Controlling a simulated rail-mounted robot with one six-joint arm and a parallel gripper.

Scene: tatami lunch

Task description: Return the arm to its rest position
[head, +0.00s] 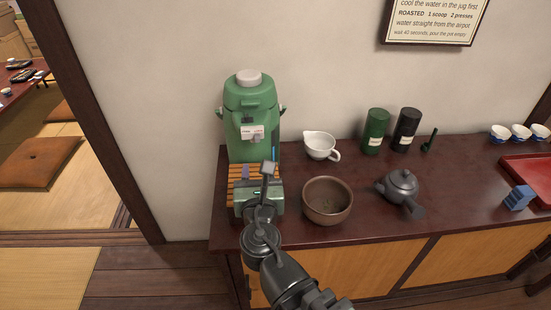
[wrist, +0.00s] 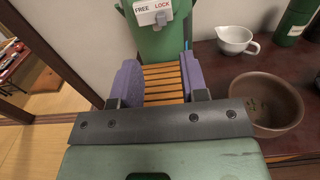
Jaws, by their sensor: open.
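My gripper (head: 257,170) is in front of the green airpot (head: 251,107), low over the slatted wooden stand (head: 238,176) at the left end of the counter. In the wrist view the two purple finger pads of my gripper (wrist: 160,82) are wide apart, with only bare slats of the stand (wrist: 163,80) showing between them. The airpot's lower front, with its FREE/LOCK label (wrist: 153,12), is just beyond the fingers. I cannot tell whether the fingers touch the stand.
A brown bowl (head: 327,212) stands close right of my gripper. A white jug (head: 320,145), green canister (head: 375,131), black canister (head: 405,130) and dark teapot (head: 400,186) are further right. A red tray (head: 528,176), blue block (head: 518,197) and white cups (head: 521,131) are at the far right.

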